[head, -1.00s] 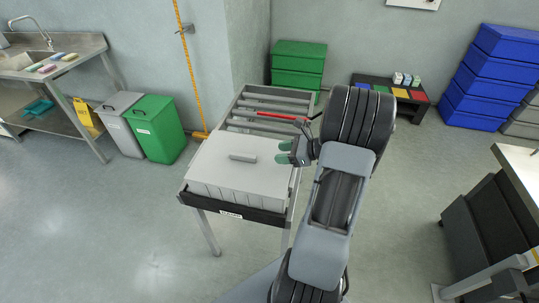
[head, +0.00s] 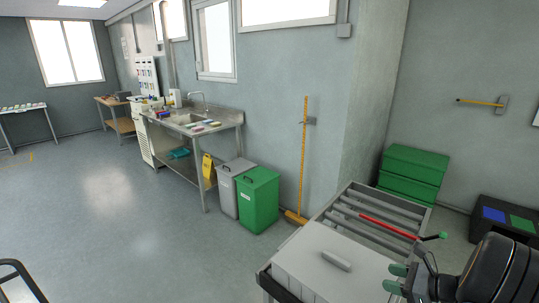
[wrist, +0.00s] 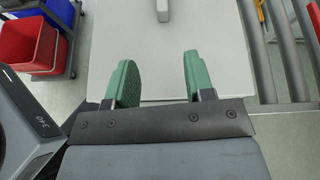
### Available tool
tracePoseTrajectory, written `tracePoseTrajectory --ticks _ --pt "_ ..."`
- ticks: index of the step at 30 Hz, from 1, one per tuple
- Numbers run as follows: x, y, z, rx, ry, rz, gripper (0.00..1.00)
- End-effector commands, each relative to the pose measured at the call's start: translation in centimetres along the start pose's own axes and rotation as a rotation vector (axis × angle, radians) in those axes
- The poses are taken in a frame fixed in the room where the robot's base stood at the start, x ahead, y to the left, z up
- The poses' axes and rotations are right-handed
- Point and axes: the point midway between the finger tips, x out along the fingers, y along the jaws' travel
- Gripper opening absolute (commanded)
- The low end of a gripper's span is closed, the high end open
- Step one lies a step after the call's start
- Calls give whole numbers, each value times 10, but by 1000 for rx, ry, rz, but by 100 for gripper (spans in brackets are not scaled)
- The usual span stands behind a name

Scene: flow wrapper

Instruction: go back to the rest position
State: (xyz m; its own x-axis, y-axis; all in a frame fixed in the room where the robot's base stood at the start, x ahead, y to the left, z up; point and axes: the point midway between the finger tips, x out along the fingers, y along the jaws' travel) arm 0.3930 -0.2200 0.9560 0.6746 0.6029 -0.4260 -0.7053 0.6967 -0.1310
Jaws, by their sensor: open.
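My gripper (head: 396,279) is at the lower right of the head view, beside the right part of a light grey lidded box (head: 310,262) on a roller table (head: 352,209). In the wrist view my gripper (wrist: 157,82) shows two green fingertips set apart, with nothing between them. The box lid (wrist: 200,60) lies beyond the fingers, with its grey handle (wrist: 162,10) at the top. I cannot tell the exact gap between fingers and lid.
Grey and green bins (head: 258,199) stand left of the roller table, near a broom (head: 302,165). A steel sink table (head: 190,124) is further back. The floor at left is open. The wrist view shows a red bucket (wrist: 32,41) on a cart.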

Motion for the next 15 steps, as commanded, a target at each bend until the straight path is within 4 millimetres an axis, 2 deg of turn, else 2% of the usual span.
tracePoseTrajectory --ticks 3,5,9,15 --pt "0 31 -23 -140 128 120 49" --pt "1 50 -24 -271 207 216 49" --pt "8 96 -5 -701 382 513 49" --pt "12 140 40 -1375 545 883 49"
